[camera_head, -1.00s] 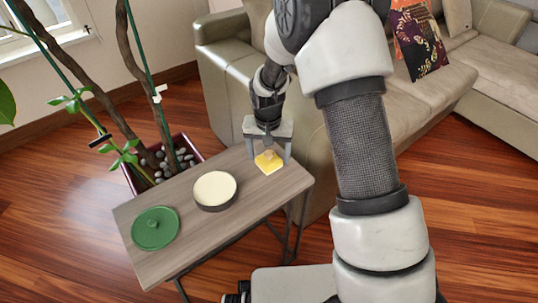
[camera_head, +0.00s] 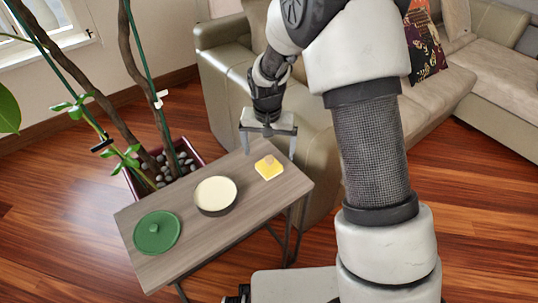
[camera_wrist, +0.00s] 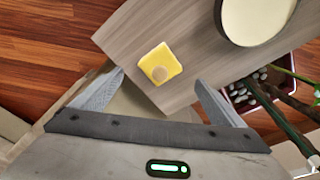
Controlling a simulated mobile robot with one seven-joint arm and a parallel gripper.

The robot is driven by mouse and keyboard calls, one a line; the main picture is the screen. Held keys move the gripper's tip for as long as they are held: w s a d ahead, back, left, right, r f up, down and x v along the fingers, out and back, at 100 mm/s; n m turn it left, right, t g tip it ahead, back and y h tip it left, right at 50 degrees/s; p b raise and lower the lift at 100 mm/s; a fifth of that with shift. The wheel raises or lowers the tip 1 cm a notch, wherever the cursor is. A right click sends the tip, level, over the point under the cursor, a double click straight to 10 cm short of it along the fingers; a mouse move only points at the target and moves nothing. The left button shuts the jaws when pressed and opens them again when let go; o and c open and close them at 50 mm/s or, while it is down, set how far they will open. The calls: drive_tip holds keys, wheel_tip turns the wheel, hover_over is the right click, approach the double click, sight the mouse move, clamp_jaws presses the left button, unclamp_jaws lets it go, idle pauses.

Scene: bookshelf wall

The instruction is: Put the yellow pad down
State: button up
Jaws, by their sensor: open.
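In the wrist view the yellow pad (camera_wrist: 160,65) lies ahead of the fingertips, clear of both. My gripper (camera_head: 268,150) is open and empty, above and behind the pad at the table's far edge. The open fingers also show in the wrist view (camera_wrist: 158,78).
A round pan with a cream inside (camera_head: 216,193) stands mid-table. A planter with stones (camera_head: 178,163) and stems stands behind the table. The beige sofa (camera_head: 225,85) is close behind my gripper.

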sight(269, 168)
drive_tip(key=s+d+r+t, duration=0.1)
drive_tip(key=s+d+r, duration=0.15)
drive_tip(key=r, duration=0.45)
drive_tip(key=s+d+r+p, duration=0.15)
drive_tip(key=s+r, duration=0.25)
drive_tip(key=r, duration=0.4)
drive_tip(key=s+d+r+t, duration=0.1)
drive_tip(key=s+d+r, duration=0.1)
drive_tip(key=s+r, duration=0.35)
drive_tip(key=s+d+r+n+t, duration=0.1)
drive_tip(key=s+d+r, duration=0.1)
drive_tip(key=s, duration=0.4)
drive_tip(key=s+d+r+n+t, duration=0.1)
drive_tip(key=s+d+r, duration=0.2)
drive_tip(key=s+r, duration=0.2)
drive_tip(key=shift+s, duration=1.15)
